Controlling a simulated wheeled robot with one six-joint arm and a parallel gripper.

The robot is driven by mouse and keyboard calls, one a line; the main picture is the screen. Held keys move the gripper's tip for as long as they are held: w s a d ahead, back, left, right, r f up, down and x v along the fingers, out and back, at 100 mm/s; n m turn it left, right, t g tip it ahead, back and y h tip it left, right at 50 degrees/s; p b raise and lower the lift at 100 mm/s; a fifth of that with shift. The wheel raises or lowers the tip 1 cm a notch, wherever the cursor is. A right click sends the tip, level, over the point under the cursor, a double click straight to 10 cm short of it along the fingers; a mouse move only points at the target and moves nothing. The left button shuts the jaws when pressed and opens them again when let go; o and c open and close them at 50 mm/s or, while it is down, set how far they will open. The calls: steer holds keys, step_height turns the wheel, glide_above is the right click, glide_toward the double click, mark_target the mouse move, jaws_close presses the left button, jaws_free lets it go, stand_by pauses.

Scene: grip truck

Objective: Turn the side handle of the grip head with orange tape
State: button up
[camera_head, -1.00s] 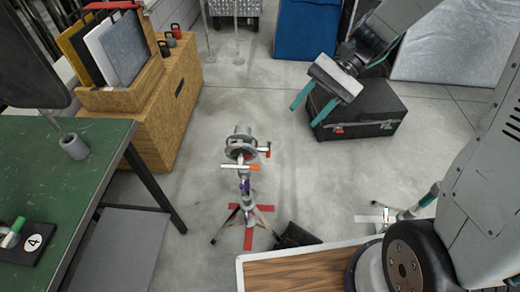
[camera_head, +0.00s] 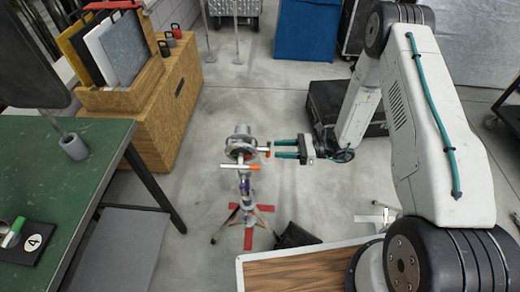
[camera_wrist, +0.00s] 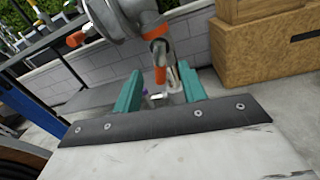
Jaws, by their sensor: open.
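The grip head (camera_head: 240,148) is a grey round metal head on top of a stand in the middle of the floor. Its side handle (camera_head: 265,150) sticks out to the right and shows orange tape. A second bar with an orange end (camera_head: 250,167) crosses the stand just below. In the wrist view the grip head (camera_wrist: 113,20) is at the top, and an orange-taped handle (camera_wrist: 160,62) hangs down between my fingers' directions. My gripper (camera_head: 275,149) is open, with its teal fingers pointing left close to the side handle. I cannot tell whether they touch it.
A green table (camera_head: 85,165) stands at the left and a wooden cabinet (camera_head: 178,100) behind it. A black case (camera_head: 322,100) lies behind my arm. A wood-topped surface (camera_head: 290,270) is at the front.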

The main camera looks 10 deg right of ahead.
mark_target(268, 150)
steer(key=a, duration=0.5)
steer(key=w+a, duration=0.1)
steer(key=a, duration=0.1)
steer(key=shift+a+f, duration=0.15)
steer(key=shift+a, duration=0.2)
steer(key=shift+c, duration=0.2)
jaws_close()
